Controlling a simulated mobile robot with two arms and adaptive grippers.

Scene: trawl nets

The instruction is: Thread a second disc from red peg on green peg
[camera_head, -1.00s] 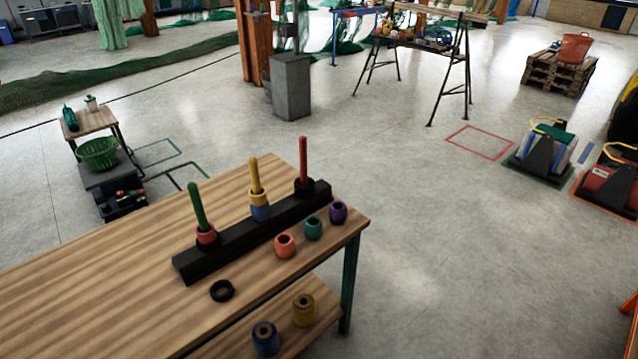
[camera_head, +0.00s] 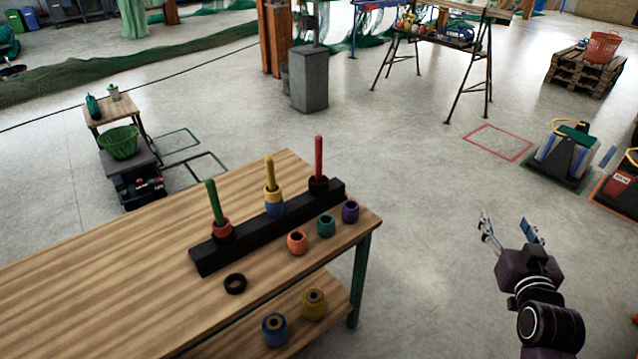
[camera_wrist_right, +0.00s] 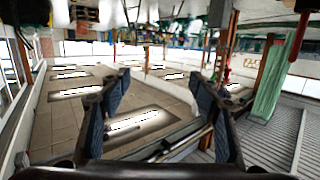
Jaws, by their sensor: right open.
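The red peg (camera_head: 319,155) stands at the far right end of a black bar (camera_head: 268,230) on the wooden table, with a black disc (camera_head: 319,187) low around it. The green peg (camera_head: 213,200) stands at the near left end, with a red ring (camera_head: 222,227) around it and a black piece below that ring. A loose black disc (camera_head: 235,283) lies flat on the table in front of the bar. My right gripper (camera_head: 508,228) is open and empty, well right of the table over the floor. Its two fingers also show spread apart in the right wrist view (camera_wrist_right: 165,105). My left gripper is out of view.
The yellow peg (camera_head: 269,170) between them carries yellow and blue rings. Orange (camera_head: 297,242), teal (camera_head: 326,225) and purple (camera_head: 350,211) rings stand along the table's right side. Blue (camera_head: 275,330) and yellow (camera_head: 314,303) spools sit on the lower shelf. The table's left half is clear.

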